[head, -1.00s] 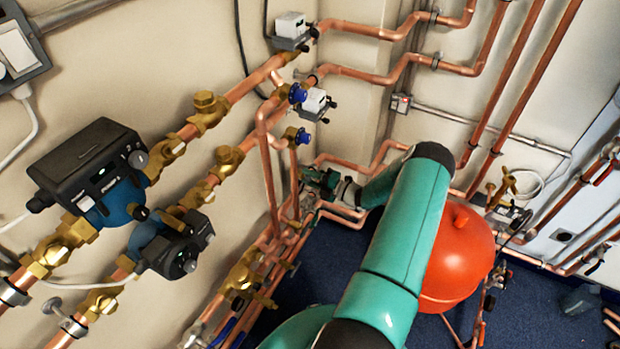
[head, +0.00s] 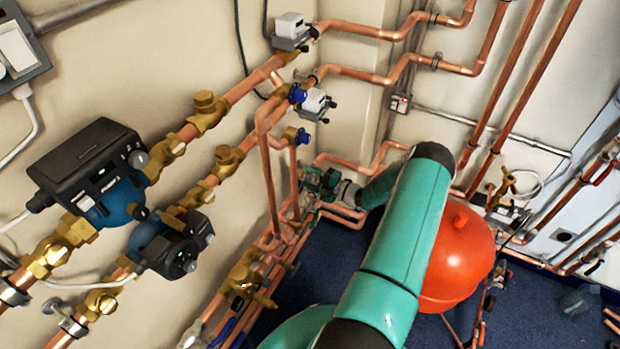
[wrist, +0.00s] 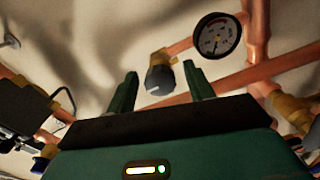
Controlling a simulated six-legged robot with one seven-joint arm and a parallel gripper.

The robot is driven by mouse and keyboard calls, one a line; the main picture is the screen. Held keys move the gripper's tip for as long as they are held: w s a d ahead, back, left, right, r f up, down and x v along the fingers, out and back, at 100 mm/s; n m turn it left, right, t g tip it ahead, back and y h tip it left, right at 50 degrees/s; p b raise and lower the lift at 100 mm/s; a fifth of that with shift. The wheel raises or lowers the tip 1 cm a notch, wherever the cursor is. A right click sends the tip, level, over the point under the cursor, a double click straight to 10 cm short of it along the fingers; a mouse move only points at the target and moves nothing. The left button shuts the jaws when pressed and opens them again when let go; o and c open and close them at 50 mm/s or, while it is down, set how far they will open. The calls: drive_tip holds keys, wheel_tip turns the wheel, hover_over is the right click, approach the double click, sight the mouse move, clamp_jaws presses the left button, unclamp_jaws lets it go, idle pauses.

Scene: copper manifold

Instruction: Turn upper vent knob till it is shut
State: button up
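In the head view, two blue-capped knobs sit on brass fittings along the wall pipes: an upper one (head: 297,94) and a lower one (head: 302,137). My gripper (head: 318,182) is below both, near the low copper pipes, small and partly lost among them. In the wrist view, my gripper (wrist: 160,88) is open, its two green fingers apart. A dark grey-blue knob (wrist: 160,74) shows between and beyond the fingertips, with no visible contact. I cannot tell which of the head view's knobs this is.
A round pressure gauge (wrist: 215,36) and copper pipes (wrist: 260,72) lie beyond the right finger. A red tank (head: 460,258) stands beside my green arm. Two pumps (head: 95,172) are on the left wall. Blue floor (head: 345,262) shows below.

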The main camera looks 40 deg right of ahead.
drive_tip(key=v, duration=1.3)
drive_tip(key=shift+s, duration=0.4)
drive_tip(key=shift+d, duration=0.1)
